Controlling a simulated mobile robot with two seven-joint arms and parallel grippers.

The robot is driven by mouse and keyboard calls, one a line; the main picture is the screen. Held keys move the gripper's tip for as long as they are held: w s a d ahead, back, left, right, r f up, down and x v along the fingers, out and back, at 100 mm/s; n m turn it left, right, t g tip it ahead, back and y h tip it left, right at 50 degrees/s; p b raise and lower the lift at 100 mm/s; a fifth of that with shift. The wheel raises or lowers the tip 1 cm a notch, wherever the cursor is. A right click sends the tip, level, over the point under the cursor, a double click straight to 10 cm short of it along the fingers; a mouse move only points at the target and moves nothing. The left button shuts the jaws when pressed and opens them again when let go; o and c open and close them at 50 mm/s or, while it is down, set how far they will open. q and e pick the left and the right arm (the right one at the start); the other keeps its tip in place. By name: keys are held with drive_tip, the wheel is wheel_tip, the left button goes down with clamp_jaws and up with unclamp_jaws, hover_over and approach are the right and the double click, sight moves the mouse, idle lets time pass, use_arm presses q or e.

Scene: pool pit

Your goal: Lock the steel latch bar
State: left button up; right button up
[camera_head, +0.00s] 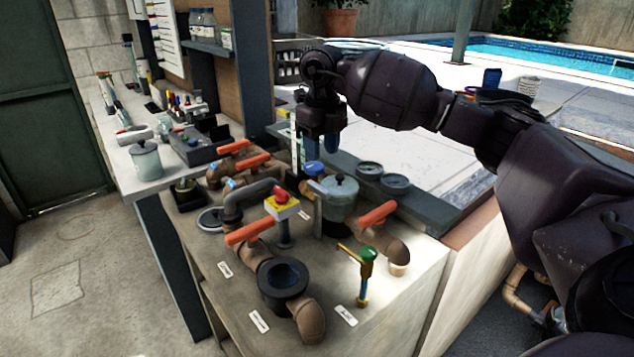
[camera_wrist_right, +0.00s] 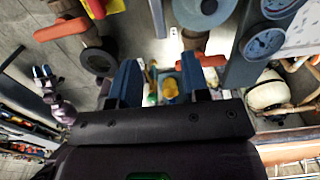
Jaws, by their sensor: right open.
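I cannot pick out the steel latch bar for certain in either view. My right gripper (camera_head: 318,150) points down above the back of the counter, left of two round gauges (camera_head: 383,176). It is open and empty; its blue fingers stand apart in the wrist view (camera_wrist_right: 160,75). Between them, farther off, shows a yellow and teal thing. A green-topped post with a yellow lever (camera_head: 365,262) stands at the counter's front right. At the left of the wrist view a small dark purplish part with blue tips (camera_wrist_right: 47,80) looks like my left gripper, too small to read.
Pipes with orange handles (camera_head: 250,230), a red stop button on a yellow box (camera_head: 281,203) and a lidded grey pot (camera_head: 338,197) crowd the counter (camera_head: 385,320). A side bench (camera_head: 125,165) holds tools and another pot. The floor at left is clear.

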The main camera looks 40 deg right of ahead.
sight(321, 188)
wheel_tip(321, 188, down, 10)
drive_tip(key=shift+r, duration=0.2)
idle(0.3)
clamp_jaws()
